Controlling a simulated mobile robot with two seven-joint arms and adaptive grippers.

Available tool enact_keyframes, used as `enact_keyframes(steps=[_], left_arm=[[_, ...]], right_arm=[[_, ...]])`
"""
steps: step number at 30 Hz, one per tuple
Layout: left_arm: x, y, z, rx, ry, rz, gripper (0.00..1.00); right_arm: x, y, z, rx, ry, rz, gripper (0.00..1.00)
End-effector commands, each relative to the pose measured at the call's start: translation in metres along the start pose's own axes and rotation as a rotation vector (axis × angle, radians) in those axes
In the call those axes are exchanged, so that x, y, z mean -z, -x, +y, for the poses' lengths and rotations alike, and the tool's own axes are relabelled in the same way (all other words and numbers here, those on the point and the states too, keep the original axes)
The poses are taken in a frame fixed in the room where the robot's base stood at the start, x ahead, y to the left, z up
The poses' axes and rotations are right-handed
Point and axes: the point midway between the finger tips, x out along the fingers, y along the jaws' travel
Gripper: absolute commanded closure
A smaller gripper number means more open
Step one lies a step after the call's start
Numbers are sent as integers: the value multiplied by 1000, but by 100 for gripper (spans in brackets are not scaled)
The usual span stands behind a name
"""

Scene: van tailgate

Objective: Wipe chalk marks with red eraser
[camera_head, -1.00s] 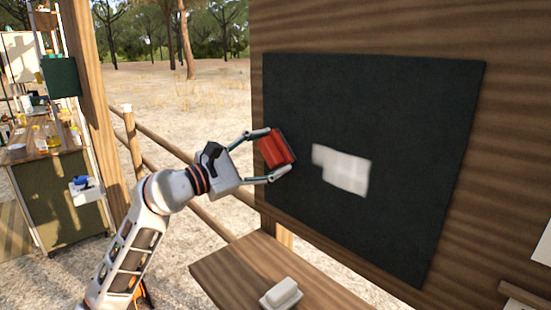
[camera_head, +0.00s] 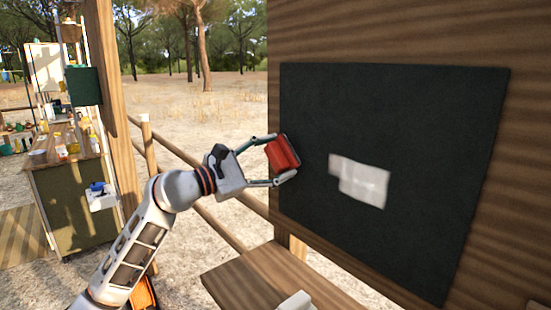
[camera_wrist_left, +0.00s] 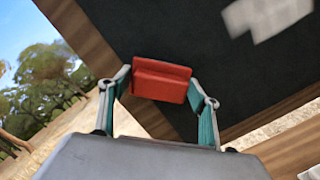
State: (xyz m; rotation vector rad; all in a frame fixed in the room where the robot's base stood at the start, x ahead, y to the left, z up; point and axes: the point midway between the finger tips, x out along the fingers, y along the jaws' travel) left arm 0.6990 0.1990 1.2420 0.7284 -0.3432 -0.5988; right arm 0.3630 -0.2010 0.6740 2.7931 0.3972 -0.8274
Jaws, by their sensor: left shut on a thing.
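The red eraser (camera_head: 282,154) is held between the fingers of my left gripper (camera_head: 279,163), near the left edge of the blackboard. It also shows in the left wrist view (camera_wrist_left: 161,80), with a finger on each side. The dark blackboard (camera_head: 420,130) hangs on a wooden wall. The white chalk marks (camera_head: 362,183) form a blocky patch on the board, to the right of the eraser and apart from it. They also show in the left wrist view (camera_wrist_left: 265,15). I cannot tell whether the eraser touches the board. My right gripper is not in view.
A wooden rail fence (camera_head: 190,185) runs behind my arm. A cluttered workbench (camera_head: 75,200) stands far left.

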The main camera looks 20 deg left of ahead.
Motion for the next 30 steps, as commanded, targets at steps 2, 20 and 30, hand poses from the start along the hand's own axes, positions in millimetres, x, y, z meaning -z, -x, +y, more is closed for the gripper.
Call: enact_keyframes(steps=[2,20,30], left_arm=[[-6,-1,-5,5,2,-2,55],[-34,-4,-33,6,4,-3,55],[-46,-8,-48,6,4,-3,55]], right_arm=[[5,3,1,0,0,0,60],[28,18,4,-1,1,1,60],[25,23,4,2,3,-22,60]])
